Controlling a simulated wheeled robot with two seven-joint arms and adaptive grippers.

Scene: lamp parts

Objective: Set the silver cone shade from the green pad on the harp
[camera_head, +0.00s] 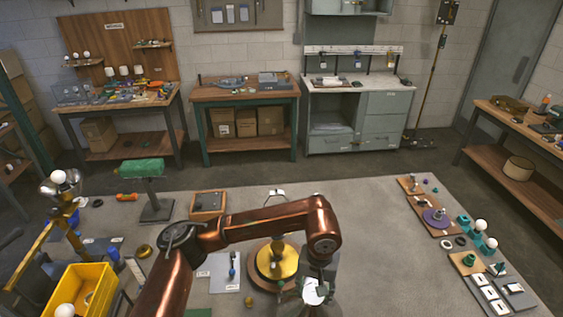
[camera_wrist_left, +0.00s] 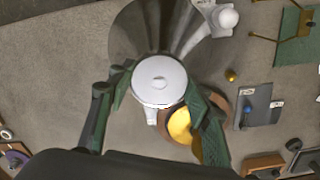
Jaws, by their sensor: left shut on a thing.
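The silver cone shade (camera_wrist_left: 150,30) fills the upper middle of the left wrist view, widening away from a pale round cap (camera_wrist_left: 160,82). My left gripper (camera_wrist_left: 155,88) has its green fingers on both sides of that cap and is shut on the shade. In the head view my left gripper (camera_head: 316,287) hangs at the front middle, to the right of a gold disc on a round wooden base (camera_head: 255,284). A pale loop (camera_head: 274,194) shows behind my arm; I cannot tell whether it is the harp. My right gripper is not in view.
A yellow bin (camera_head: 78,291) and a green-topped stand (camera_head: 143,170) are on the left of the table. Several small parts, trays and white globes line the right edge. The table between my arm and that edge is clear.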

